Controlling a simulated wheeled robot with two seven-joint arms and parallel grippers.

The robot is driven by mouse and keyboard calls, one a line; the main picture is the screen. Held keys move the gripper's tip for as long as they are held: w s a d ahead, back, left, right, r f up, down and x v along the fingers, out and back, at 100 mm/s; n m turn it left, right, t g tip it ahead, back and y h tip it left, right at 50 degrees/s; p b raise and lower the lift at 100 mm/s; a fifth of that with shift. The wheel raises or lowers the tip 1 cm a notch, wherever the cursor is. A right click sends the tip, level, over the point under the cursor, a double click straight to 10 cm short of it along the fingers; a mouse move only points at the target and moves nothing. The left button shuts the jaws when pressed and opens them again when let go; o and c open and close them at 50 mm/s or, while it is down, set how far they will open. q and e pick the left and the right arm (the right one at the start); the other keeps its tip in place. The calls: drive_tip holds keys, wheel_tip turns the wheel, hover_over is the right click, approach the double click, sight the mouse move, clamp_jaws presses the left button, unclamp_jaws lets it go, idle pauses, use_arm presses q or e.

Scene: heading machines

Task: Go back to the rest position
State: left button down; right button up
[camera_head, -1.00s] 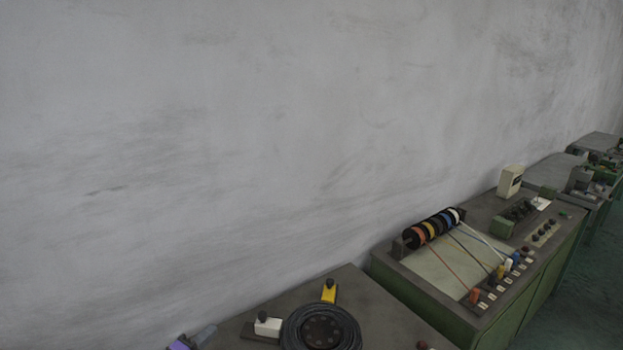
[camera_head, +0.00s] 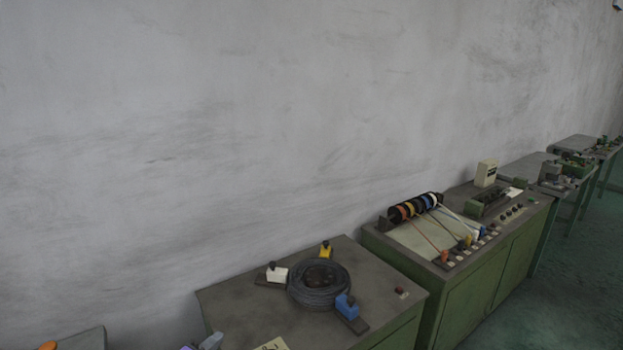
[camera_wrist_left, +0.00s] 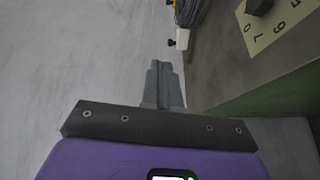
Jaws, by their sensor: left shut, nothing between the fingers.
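My left gripper (camera_head: 212,341) shows only as grey fingertips at the bottom edge of the head view, left of the near table's front part. In the left wrist view its grey fingers (camera_wrist_left: 158,68) are together and empty, in front of the purple gripper body (camera_wrist_left: 150,160). They point along the grey wall, beside the table's edge, and touch nothing that I can see. My right gripper is in neither view.
The near green table (camera_head: 235,298) carries a coiled cable (camera_head: 318,296) among white, yellow and blue blocks. A paper with numbers (camera_wrist_left: 271,22) lies on it. A green cabinet with coloured spools (camera_head: 415,207) stands right. The wall (camera_head: 200,130) runs behind.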

use_arm(q)
drive_tip(key=s+d+f+m+g+y, duration=0.25)
drive_tip(key=s+d+f+g, duration=0.5)
drive_tip(key=d+f, duration=0.6)
drive_tip(key=s+d+f+m+g+b, duration=0.1)
drive_tip(key=s+f+m+g, duration=0.2)
drive_tip(key=s, duration=0.5)
drive_tip(key=s+d+f+m+g+y, duration=0.15)
drive_tip(key=s+f, duration=0.25)
drive_tip(key=s, duration=0.5)
drive_tip(key=s+d+f+m+g+b, duration=0.1)
drive_tip(key=s+f+m+g, duration=0.2)
drive_tip(key=s, duration=0.5)
wheel_tip(320, 180, down, 10)
drive_tip(key=b, duration=0.8)
drive_tip(key=shift+w+r+n, duration=0.15)
drive_tip(key=shift+r+n, duration=0.1)
drive_tip(key=shift+n, duration=0.05)
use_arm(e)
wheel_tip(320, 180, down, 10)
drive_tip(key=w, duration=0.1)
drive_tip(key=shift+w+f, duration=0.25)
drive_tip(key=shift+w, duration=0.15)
